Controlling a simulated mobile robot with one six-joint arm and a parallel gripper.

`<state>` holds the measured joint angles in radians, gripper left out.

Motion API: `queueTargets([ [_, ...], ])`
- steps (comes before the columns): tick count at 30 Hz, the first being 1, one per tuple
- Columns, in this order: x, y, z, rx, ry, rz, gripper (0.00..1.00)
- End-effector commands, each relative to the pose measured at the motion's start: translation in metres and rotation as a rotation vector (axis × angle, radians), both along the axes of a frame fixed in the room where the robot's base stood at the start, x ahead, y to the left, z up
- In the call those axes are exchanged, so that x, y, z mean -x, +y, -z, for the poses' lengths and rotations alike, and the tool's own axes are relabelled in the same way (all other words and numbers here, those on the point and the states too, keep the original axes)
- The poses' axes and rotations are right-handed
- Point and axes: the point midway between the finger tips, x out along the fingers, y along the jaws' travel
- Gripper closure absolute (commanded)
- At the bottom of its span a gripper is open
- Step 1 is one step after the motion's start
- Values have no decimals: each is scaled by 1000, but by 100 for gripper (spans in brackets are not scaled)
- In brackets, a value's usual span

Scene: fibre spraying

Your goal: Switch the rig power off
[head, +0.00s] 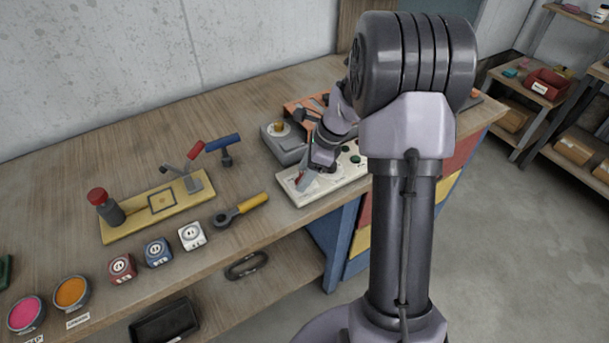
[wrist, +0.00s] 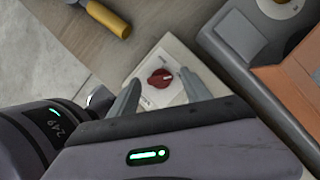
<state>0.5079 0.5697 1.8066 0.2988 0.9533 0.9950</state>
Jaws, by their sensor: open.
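The white control panel (head: 301,198) lies near the front edge of the bench in the head view, partly hidden by my arm. In the wrist view a red rotary knob (wrist: 160,78) sits on a pale plate of the panel (wrist: 171,50), with small marks around it too small to read. My gripper (wrist: 160,90) is open, with one finger to each side of the knob and a visible gap to it. In the head view my gripper (head: 304,180) is low over the panel's left end. The knob's setting cannot be told.
A grey box (head: 285,145) with a dial and an orange tray (head: 302,104) stand close behind the panel. A yellow-handled tool (head: 252,204) lies to its left. Further left are a yellow fixture board (head: 125,232) and a blue-handled tool (head: 224,143). The bench's back left is clear.

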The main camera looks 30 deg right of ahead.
Motion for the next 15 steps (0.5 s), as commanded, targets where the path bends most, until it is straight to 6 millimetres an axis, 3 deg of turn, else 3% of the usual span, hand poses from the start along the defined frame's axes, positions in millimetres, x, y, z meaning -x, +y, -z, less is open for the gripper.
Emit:
queueTargets([
  [5,0,0,-1,0,0,0,44],
  [13,0,0,-1,0,0,-1,95],
  [15,0,0,-1,0,0,-1,100],
])
